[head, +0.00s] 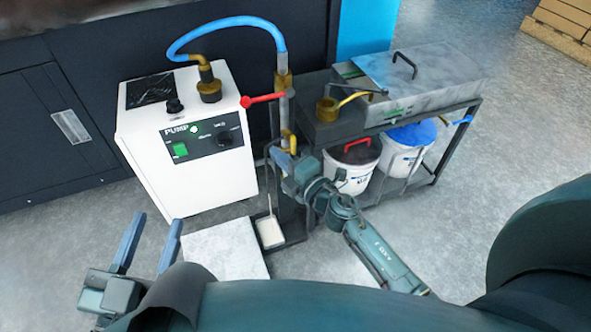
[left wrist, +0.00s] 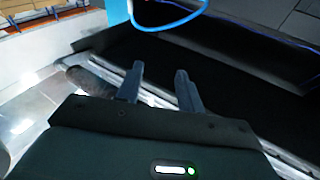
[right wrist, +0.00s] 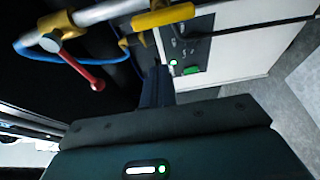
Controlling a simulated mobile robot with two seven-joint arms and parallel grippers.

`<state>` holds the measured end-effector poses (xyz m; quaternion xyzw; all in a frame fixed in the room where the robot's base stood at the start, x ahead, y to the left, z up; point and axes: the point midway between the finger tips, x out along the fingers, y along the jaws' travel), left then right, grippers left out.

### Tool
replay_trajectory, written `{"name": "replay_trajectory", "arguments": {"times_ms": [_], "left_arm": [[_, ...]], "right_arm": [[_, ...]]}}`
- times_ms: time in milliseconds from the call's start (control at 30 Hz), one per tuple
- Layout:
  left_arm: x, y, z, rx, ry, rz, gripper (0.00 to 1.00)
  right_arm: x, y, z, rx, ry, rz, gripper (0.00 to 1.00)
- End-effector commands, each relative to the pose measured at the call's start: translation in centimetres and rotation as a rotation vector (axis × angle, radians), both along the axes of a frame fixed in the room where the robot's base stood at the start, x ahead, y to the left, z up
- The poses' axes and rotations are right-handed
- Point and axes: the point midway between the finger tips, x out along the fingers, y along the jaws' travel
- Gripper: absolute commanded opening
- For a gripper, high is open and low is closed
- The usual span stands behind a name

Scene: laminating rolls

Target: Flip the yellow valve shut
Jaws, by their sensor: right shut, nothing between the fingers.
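The yellow valve handle (head: 291,143) is low on the upright pipe, just above my right gripper (head: 281,160) in the head view. In the right wrist view the yellow handle (right wrist: 163,17) is at the top, lying roughly along the line of the pipe. My right gripper's fingers (right wrist: 158,80) are together, with nothing between them, below the handle and apart from it in that view. My left gripper (head: 157,219) is open and empty at lower left, away from the valve. It also shows open in the left wrist view (left wrist: 160,70).
A red lever (head: 262,98) sits higher on the pipe. A blue hose (head: 225,22) links it to the white pump box (head: 190,140). At right, a dark rack (head: 340,130) carries a metal tank (head: 425,80), with buckets (head: 408,148) below.

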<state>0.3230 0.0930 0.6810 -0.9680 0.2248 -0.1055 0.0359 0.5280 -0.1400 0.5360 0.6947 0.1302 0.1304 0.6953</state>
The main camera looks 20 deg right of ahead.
Motion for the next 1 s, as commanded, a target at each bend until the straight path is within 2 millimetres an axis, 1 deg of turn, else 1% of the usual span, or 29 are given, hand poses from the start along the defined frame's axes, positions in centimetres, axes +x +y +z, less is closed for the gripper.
{"name": "replay_trajectory", "arguments": {"times_ms": [33,67,100,200,300,400,867,1000], "left_arm": [[0.0,0.0,-0.2,-0.003,0.002,-0.002,0.37],[0.0,0.0,-0.2,-0.005,0.003,-0.002,0.37],[0.0,-0.1,-0.3,-0.008,0.004,-0.003,0.37],[0.0,-0.1,-0.2,-0.015,0.004,-0.006,0.37],[0.1,-0.1,-0.1,-0.024,-0.003,-0.009,0.37],[0.2,-0.2,0.1,-0.028,-0.008,-0.012,0.37],[0.1,-0.2,0.3,-0.029,-0.009,-0.014,0.37],[0.1,-0.2,0.0,-0.032,-0.006,-0.016,0.37]], "right_arm": [[1.1,0.4,0.0,-0.001,-0.004,0.000,0.00],[1.6,0.6,0.0,0.000,-0.002,0.001,0.00],[1.8,0.1,-0.2,-0.002,0.000,-0.001,0.00],[1.6,-1.6,-0.2,-0.004,0.000,-0.001,0.00],[1.7,-2.6,-0.1,-0.001,0.000,-0.001,0.00],[1.7,-3.2,-0.1,-0.001,0.000,0.000,0.00],[1.6,-3.5,0.0,0.003,0.001,0.000,0.00],[1.6,-4.0,-0.1,0.021,0.002,0.000,0.00]]}}
